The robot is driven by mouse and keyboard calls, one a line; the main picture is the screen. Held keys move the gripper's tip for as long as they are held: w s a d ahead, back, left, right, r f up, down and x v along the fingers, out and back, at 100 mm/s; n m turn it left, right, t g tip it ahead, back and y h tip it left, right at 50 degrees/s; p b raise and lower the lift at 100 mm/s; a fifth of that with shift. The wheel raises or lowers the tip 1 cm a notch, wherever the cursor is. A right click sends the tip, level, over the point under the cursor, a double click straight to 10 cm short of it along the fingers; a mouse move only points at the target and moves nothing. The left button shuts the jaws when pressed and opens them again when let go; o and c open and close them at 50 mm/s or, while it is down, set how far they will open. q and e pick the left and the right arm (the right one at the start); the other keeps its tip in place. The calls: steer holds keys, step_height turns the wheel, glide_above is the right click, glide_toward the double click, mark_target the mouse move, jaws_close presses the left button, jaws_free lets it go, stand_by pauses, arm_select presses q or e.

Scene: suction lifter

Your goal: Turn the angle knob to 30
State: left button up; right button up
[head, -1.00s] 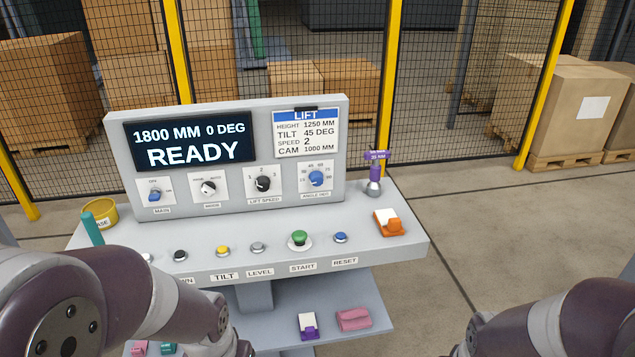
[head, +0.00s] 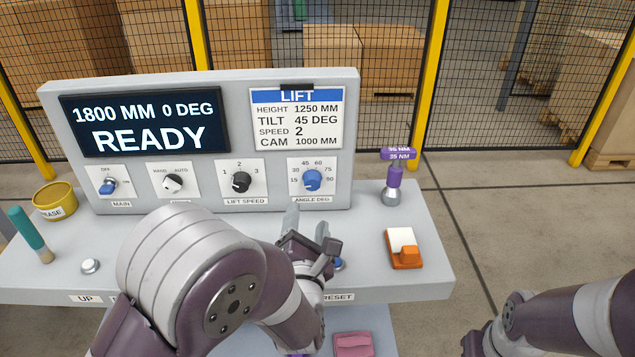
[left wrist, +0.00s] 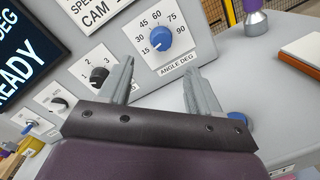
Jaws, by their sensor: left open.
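The blue angle knob (head: 311,180) sits on the white ANGLE DEG plate at the right of the upright panel, with marks from 15 to 90 around it. It also shows in the left wrist view (left wrist: 158,40), beyond the fingertips. I cannot tell surely which mark its pointer meets. My left gripper (head: 311,232) is in front of and below the knob, open and empty. In the left wrist view its two fingers (left wrist: 160,70) stand apart, pointing toward the knob's plate without touching the knob. My right arm shows at the lower right, but its gripper is out of view.
The display (head: 143,124) reads 1800 MM 0 DEG, READY. A card (head: 297,119) lists TILT 45 DEG. The black lift speed knob (head: 240,182) is left of the angle knob. A purple-topped tool (head: 393,183) and an orange-and-white item (head: 404,250) stand right. My left arm covers several desk buttons.

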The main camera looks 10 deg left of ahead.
mark_target(311, 187)
arm_select(q)
steer(key=w, duration=0.3)
steer(key=w+a+p, duration=0.1)
steer(key=w, duration=0.2)
steer(key=w+a, duration=0.1)
steer(key=w, duration=0.3)
steer(key=shift+w+f, duration=0.1)
steer(key=c, duration=1)
